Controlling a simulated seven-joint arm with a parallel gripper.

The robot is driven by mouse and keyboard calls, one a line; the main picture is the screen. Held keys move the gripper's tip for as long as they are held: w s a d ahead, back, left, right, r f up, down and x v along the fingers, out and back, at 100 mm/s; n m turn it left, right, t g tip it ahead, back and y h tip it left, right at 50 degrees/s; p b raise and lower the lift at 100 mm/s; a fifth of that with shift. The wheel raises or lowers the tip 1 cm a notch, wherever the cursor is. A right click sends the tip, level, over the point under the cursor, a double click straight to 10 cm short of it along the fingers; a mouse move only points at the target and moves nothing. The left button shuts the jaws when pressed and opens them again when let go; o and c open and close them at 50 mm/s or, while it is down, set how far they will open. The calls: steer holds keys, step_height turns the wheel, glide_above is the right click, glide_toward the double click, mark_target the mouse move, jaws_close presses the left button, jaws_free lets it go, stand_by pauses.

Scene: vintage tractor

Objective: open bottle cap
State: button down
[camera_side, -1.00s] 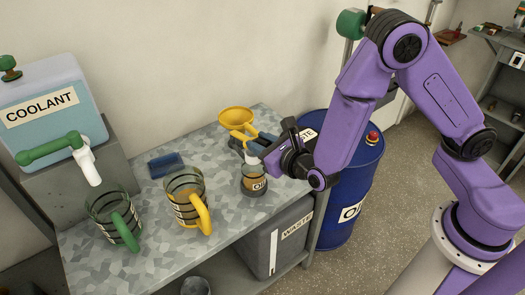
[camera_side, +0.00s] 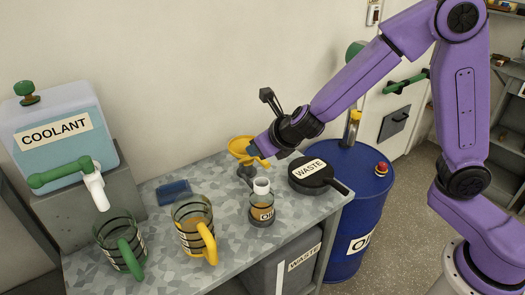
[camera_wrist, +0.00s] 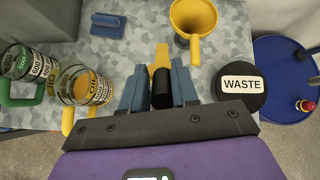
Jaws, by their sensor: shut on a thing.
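The oil bottle (camera_side: 262,212) stands upright on the grey table, an "OIL" label on its front and its white neck (camera_side: 261,186) bare on top. My gripper (camera_side: 258,153) is above and behind the bottle, apart from it, in front of the yellow funnel. In the wrist view my blue fingers (camera_wrist: 160,90) are shut on a black cap (camera_wrist: 161,88) with a yellow spout (camera_wrist: 162,57). The bottle is not visible in the wrist view. In the side view the fingers partly hide the cap.
A yellow-handled mug (camera_side: 192,222) and a green-handled mug (camera_side: 118,240) stand left of the bottle. A blue drum (camera_side: 358,215) stands beyond the table's right end.

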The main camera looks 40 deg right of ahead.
steer(key=shift+w+d+r+g, duration=0.2)
steer(key=shift+w+d+g, duration=0.2)
steer(key=shift+w+d, duration=0.1)
steer(key=shift+w, duration=0.1)
stand_by(0.3)
steer(key=c, duration=1)
jaws_free()
steer(key=shift+o, duration=0.2)
steer(key=shift+a, duration=0.1)
steer(key=shift+r, duration=0.1)
steer(key=shift+s+a+r, duration=0.2)
steer(key=shift+s+r, duration=0.05)
steer(key=shift+r, duration=0.15)
steer(key=v, duration=1.6)
steer(key=shift+r, duration=0.15)
steer(key=shift+s+a, duration=0.1)
steer(key=shift+s, duration=0.05)
